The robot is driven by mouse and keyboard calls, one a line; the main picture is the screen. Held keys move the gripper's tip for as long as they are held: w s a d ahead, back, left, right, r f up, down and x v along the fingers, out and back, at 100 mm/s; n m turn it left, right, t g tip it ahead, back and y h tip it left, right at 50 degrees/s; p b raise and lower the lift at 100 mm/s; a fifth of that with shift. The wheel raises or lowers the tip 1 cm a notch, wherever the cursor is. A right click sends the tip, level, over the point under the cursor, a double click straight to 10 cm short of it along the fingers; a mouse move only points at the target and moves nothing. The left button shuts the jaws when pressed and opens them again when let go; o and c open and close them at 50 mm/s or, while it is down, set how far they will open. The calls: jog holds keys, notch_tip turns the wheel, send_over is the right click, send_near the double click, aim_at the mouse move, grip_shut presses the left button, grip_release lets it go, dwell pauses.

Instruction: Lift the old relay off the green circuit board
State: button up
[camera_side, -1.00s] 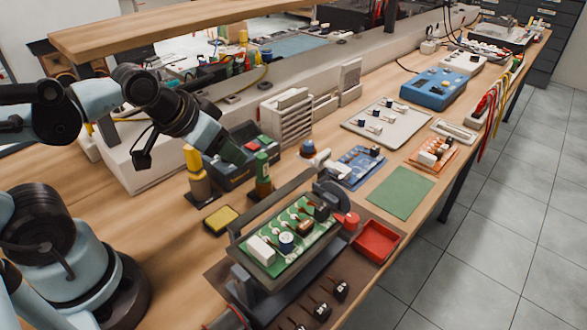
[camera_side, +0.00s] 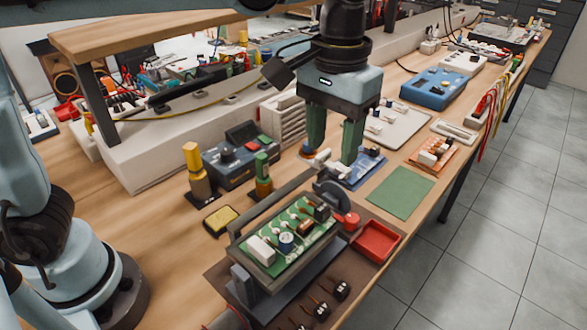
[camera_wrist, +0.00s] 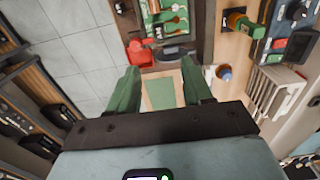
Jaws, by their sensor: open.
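The green circuit board (camera_side: 272,262) sits in a dark raised frame (camera_side: 330,242) at the front of the bench. It carries a white block (camera_side: 262,249), a blue round part (camera_side: 286,241), a brown part (camera_side: 304,227) and a dark block (camera_side: 322,212). I cannot tell for sure which part is the old relay. My gripper (camera_side: 331,155) is open and empty, with green fingers pointing down. It hangs behind and above the board, apart from it. In the wrist view the board (camera_wrist: 178,30) shows at the top edge, partly cut off, beyond my fingertips (camera_wrist: 162,72).
A red tray (camera_side: 376,241) stands right of the frame. Several small black parts (camera_side: 341,289) stand in front of it. A green mat (camera_side: 401,192) lies bare to the right. A bottle-like yellow-topped tool (camera_side: 193,160) and a grey device (camera_side: 232,165) stand at left.

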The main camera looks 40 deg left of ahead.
send_over(326, 205)
notch_tip(326, 205, down, 6)
jog(key=shift+w+d, duration=0.1)
jog(key=shift+w, duration=0.05)
jog(key=shift+f, duration=3.05)
jog(key=shift+c, duration=0.3)
grip_shut()
